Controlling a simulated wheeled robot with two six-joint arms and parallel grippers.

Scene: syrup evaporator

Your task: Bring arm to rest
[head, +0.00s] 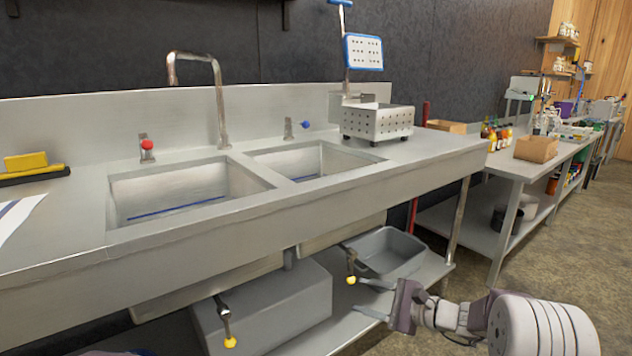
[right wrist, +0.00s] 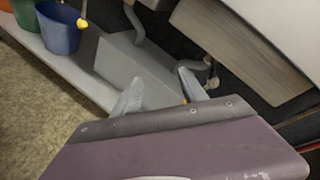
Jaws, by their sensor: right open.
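My right gripper (head: 366,298) is at the lower right of the head view, in front of the lower shelf under the sink counter. Its two fingers are apart with nothing between them, and they point left toward the shelf. In the right wrist view the two grey fingers (right wrist: 162,92) are spread in front of a grey box (right wrist: 130,70) on the shelf. A drain valve with a yellow knob (head: 351,281) is close to the upper fingertip in the head view; I cannot tell whether they touch. My left gripper is out of view.
The steel double-sink counter (head: 420,165) overhangs the shelf. A grey tub (head: 385,250) lies just beyond my right gripper, and a table leg (head: 459,220) stands behind it. A blue bucket (right wrist: 58,28) is on the shelf. The floor (head: 560,235) at right is clear.

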